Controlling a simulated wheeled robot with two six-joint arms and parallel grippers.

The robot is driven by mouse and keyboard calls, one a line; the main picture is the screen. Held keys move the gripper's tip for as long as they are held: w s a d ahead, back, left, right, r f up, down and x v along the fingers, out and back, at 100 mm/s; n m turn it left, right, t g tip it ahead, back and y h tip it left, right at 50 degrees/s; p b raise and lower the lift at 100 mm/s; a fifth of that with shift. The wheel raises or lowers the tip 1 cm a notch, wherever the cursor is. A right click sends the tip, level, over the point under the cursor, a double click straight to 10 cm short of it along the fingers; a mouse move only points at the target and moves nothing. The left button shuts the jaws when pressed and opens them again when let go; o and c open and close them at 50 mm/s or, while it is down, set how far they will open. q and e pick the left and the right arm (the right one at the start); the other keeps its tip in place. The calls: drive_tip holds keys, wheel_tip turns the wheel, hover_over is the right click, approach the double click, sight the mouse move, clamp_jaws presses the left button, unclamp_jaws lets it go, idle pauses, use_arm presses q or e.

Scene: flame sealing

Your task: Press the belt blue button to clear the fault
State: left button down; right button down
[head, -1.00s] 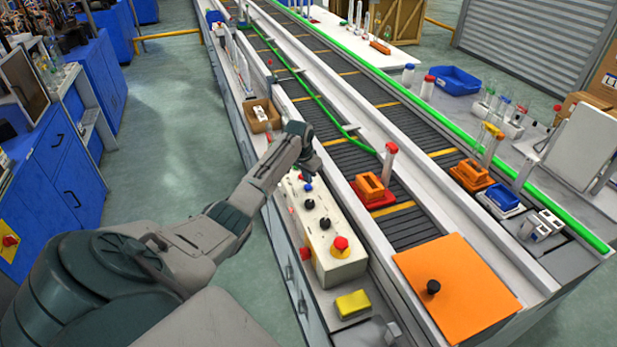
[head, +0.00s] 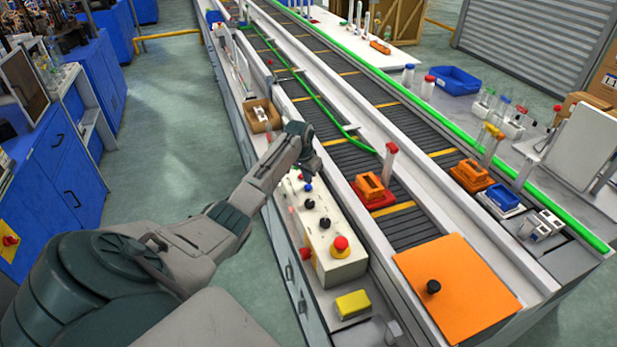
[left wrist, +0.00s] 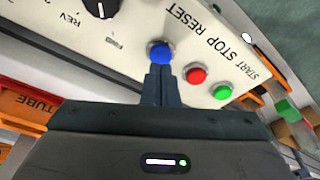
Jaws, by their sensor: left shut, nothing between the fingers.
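The blue button (head: 308,188), labelled RESET, is on the sloped cream control panel (head: 322,236) beside the conveyor. In the left wrist view the blue button (left wrist: 160,52) lies right at the tips of my left gripper (left wrist: 158,72), whose fingers are shut with nothing between them. Tips and button overlap there; I cannot tell whether they touch or whether the button is pressed down. In the head view my left gripper (head: 310,178) hangs over the far end of the panel. My right gripper is not in view.
The red STOP button (left wrist: 195,75) and green START button (left wrist: 222,92) sit close beside the blue one. Black knobs (head: 324,223) and a red emergency stop (head: 341,243) are nearer on the panel. A cardboard box (head: 262,118) stands beyond my gripper.

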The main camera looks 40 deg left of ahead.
sight(307, 187)
use_arm(q)
drive_tip(key=shift+f+b, duration=0.45)
drive_tip(key=shift+f, duration=0.5)
idle(0.3)
wheel_tip(307, 187, up, 8)
drive_tip(key=p, duration=0.8)
idle(0.3)
idle(0.4)
